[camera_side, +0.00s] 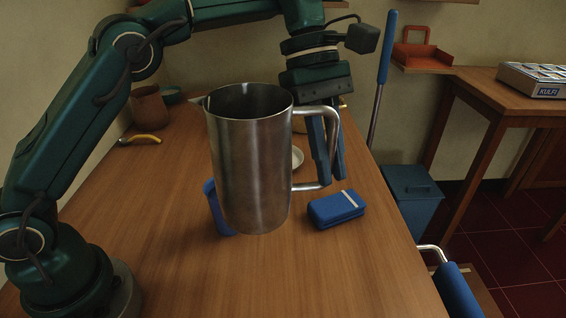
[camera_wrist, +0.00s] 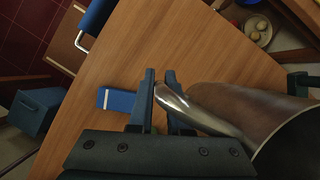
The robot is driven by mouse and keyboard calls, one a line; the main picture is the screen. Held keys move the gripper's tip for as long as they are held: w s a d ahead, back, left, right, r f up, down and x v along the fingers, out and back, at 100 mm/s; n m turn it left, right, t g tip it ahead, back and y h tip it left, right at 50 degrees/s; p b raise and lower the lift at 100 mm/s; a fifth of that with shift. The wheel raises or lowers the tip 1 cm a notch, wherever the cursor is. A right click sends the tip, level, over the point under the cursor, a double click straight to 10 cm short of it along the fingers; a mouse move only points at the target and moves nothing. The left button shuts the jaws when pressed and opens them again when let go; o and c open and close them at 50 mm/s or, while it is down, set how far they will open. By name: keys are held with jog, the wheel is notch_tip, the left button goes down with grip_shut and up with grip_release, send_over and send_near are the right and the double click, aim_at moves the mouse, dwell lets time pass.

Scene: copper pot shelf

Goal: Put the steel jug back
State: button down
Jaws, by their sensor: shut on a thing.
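The steel jug (camera_side: 250,165) is a tall brushed-metal vessel with a loop handle on its right side. It looks upright and appears to be held above the wooden table (camera_side: 120,230). My gripper (camera_side: 328,170) is at the handle, its blue fingers shut on it. In the wrist view my gripper (camera_wrist: 162,92) has the shiny handle between its fingers, and the jug body (camera_wrist: 245,110) fills the right side. The jug hides part of the table and things behind it.
A blue box with a pale stripe (camera_side: 337,209) lies right of the jug. A blue object (camera_side: 215,205) stands partly hidden behind the jug. A brown cup (camera_side: 149,106) and a yellow curved item (camera_side: 140,139) are at the back left. The table's front left is clear.

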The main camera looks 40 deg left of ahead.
jog(key=w+a+n+t, duration=0.2)
jog(key=w+a+n, duration=0.25)
jog(key=a, duration=0.65)
jog(key=w+a+n+t, duration=0.25)
jog(key=a+n, duration=0.25)
jog(key=a, duration=0.6)
jog(key=s+a+n+t+y, duration=0.15)
jog(key=a+n, duration=0.25)
jog(key=a, duration=0.6)
jog(key=s+a+n+y, duration=0.1)
jog(key=s+a+n, duration=0.25)
jog(key=a, duration=0.65)
jog(key=shift+n, duration=0.3)
jog(key=shift+w+d+f, duration=0.1)
jog(key=shift+f, duration=2.05)
jog(key=shift+w+d+f, duration=0.15)
jog(key=shift+f, duration=2.05)
jog(key=shift+w+d+f, duration=0.1)
jog(key=shift+f, duration=2.15)
jog(key=c, duration=0.9)
grip_release()
jog(key=shift+o, duration=0.2)
